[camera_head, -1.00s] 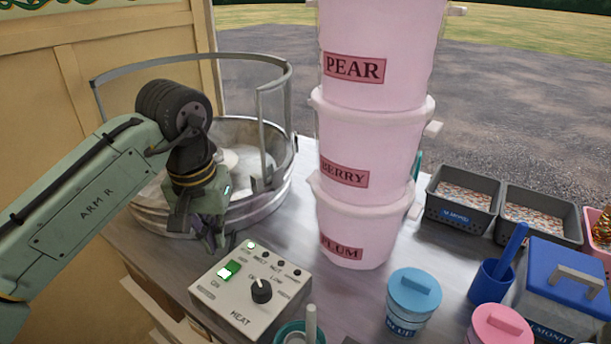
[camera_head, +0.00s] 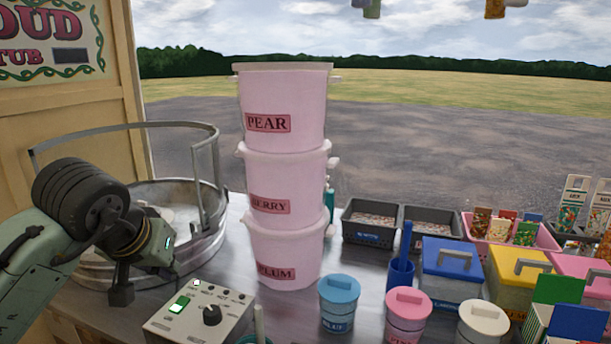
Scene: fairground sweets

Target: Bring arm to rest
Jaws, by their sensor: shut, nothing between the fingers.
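My arm comes in from the left edge, and my gripper (camera_head: 121,294) hangs at its end, shut and empty. It is in front of the metal floss tub (camera_head: 206,252), whose clear guard with a grey rim (camera_head: 127,126) stands round it. The gripper is left of the heat control box (camera_head: 200,318) and apart from it. The box has a black knob, a lit green switch and a lit indicator. Part of the tub is hidden behind my arm.
Pink tubs labelled PEAR (camera_head: 284,92), BERRY (camera_head: 285,180) and PLUM (camera_head: 285,250) stand stacked on the counter. A blue-lidded jar (camera_head: 339,304), a pink-lidded jar (camera_head: 407,318), dark crates (camera_head: 369,225) and a blue-lidded box (camera_head: 452,260) stand to the right.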

